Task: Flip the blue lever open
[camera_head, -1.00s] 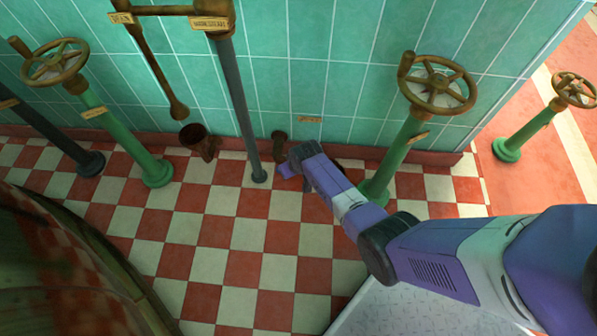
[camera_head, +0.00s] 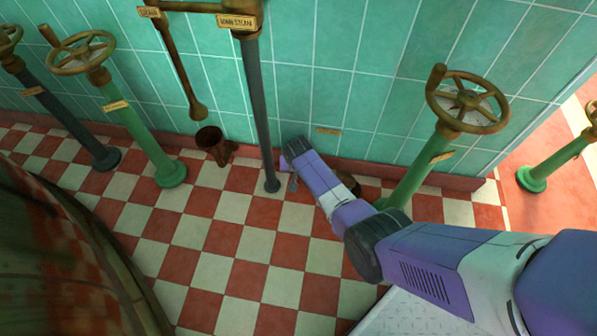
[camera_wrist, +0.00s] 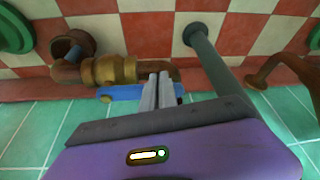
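In the wrist view the blue lever (camera_wrist: 121,93) lies crosswise on a brass valve (camera_wrist: 106,71) in a copper-brown pipe (camera_wrist: 68,72) at the wall foot. My gripper (camera_wrist: 158,76) shows there with its two grey fingers side by side and almost no gap between them. The fingers overlap the lever's right part in the picture and hide some of it. Whether they touch it I cannot tell. In the head view my purple arm reaches down to the wall foot and hides the lever; part of the brown pipe (camera_head: 348,183) shows beside the arm.
A dark grey upright pipe (camera_head: 260,115) stands just left of my arm's end. A green handwheel post (camera_head: 410,172) stands to the right. An open copper pipe end (camera_head: 213,145) is farther left. The checkered floor (camera_head: 225,240) in front is clear.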

